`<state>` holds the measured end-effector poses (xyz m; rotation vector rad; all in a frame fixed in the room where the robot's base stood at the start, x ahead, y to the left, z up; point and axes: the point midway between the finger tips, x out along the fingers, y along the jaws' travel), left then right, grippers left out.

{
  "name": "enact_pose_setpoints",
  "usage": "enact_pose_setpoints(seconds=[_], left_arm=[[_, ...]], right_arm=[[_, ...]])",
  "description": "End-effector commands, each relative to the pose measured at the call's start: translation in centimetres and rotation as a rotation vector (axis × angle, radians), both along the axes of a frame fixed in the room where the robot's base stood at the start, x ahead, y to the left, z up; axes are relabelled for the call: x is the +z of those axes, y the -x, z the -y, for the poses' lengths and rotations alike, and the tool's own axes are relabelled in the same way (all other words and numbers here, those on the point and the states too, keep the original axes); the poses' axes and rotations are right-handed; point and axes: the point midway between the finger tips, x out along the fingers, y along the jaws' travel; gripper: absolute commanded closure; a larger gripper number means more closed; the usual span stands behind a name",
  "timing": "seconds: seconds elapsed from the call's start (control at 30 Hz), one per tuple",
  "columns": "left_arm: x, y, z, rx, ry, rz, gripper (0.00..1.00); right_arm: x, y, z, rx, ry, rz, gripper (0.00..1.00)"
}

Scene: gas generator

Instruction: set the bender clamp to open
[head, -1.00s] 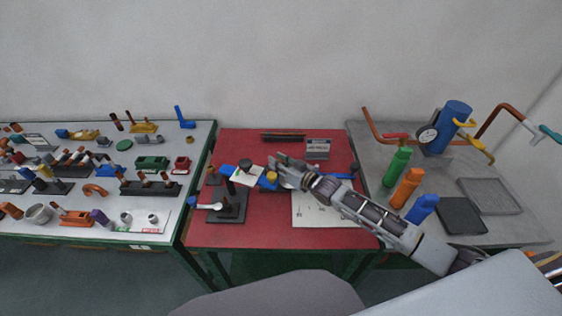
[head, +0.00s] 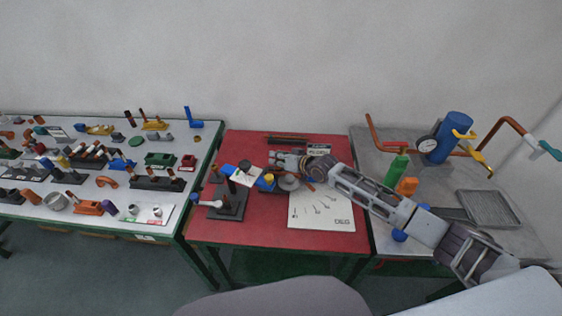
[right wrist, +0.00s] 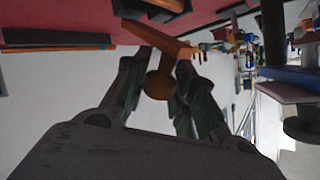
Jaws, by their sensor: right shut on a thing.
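The bender (head: 230,202) stands on the red table, with a black base, a white-grey handle at its left and blue, white and yellow parts on top. My right gripper (head: 276,158) is just behind and right of the bender's upper parts. In the right wrist view my right gripper (right wrist: 158,75) is shut on an orange-brown part (right wrist: 160,84), rounded between the fingers and with a longer arm above them. I cannot tell whether this part is the bender clamp. The fingertips are hard to make out in the head view. My left gripper is not in view.
A white sheet with drawings (head: 322,210) lies on the red table (head: 270,232). The left table (head: 25,212) is crowded with small parts. The grey table at right holds a green bottle (head: 397,168), a blue cylinder (head: 450,135) and a tray (head: 490,208). My right arm passes over its front.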

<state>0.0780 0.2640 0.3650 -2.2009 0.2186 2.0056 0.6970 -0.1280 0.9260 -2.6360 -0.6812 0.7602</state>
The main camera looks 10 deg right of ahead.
Motion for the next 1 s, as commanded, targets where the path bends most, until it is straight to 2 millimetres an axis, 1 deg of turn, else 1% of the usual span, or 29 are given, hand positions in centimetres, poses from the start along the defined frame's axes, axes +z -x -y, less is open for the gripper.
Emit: enact_pose_setpoints(seconds=[0.03, 0.2, 0.57, 1.0], left_arm=[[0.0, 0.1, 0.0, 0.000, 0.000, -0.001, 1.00], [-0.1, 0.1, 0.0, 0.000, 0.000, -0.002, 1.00], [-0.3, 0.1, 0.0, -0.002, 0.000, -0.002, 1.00], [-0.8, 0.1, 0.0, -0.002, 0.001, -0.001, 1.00]], right_arm=[[0.3, -0.4, 0.1, -0.001, -0.004, -0.016, 1.00], [0.4, -1.2, 0.1, -0.001, -0.024, -0.085, 1.00], [0.6, -2.4, 0.4, -0.002, -0.071, -0.246, 1.00], [0.5, -3.8, 0.7, -0.001, -0.141, -0.477, 1.00]])
